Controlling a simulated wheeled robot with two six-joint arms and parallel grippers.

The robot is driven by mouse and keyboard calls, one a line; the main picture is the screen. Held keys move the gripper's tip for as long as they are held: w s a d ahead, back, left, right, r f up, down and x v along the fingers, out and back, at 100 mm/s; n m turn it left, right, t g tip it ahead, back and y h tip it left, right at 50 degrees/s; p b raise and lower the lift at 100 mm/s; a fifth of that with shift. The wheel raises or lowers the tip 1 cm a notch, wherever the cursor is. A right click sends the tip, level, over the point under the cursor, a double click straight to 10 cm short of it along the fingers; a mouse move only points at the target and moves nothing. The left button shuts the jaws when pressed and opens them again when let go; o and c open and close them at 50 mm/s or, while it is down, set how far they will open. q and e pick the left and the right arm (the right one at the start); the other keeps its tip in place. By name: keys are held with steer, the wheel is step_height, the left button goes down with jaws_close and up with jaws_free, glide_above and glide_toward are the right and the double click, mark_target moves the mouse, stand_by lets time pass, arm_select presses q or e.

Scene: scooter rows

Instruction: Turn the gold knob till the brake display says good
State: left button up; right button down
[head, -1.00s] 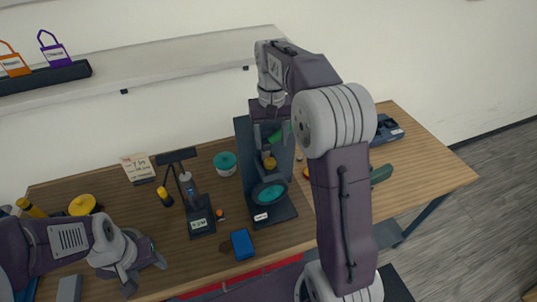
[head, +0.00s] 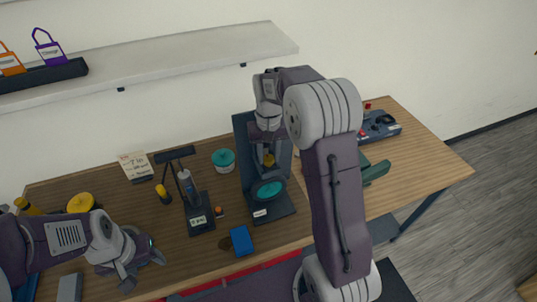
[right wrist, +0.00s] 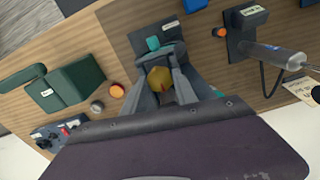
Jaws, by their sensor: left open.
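The gold knob (head: 268,160) sits on a dark upright stand (head: 243,135), above a dark ring with a teal disc (head: 268,190). A small white label (head: 260,213) is on the stand's base; I cannot read its words. My right gripper (head: 268,145) reaches down over the knob. In the right wrist view the gold knob (right wrist: 159,78) lies between the two fingers of my right gripper (right wrist: 161,72). I cannot tell whether both fingers touch it. My left gripper (head: 143,267) is open and empty, low at the left, above the table.
Left of the stand are a teal round tin (head: 223,160), a dark stand with a grey cylinder (head: 186,185) and a blue block (head: 241,241). A green box (head: 374,172) and a dark device (head: 378,126) stand at the right. My right arm hides part of the table.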

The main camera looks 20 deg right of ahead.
mark_target(269, 158)
steer(key=shift+r+m, duration=0.1)
steer(key=shift+m, duration=0.2)
steer(key=shift+m+p, duration=0.55)
steer(key=shift+m, duration=0.35)
steer(key=shift+m+p, duration=0.6)
steer(key=shift+m, duration=1.3)
steer(key=c, duration=1)
jaws_free()
steer(key=shift+o, duration=0.2)
step_height(269, 158, up, 9)
steer(key=b, duration=0.1)
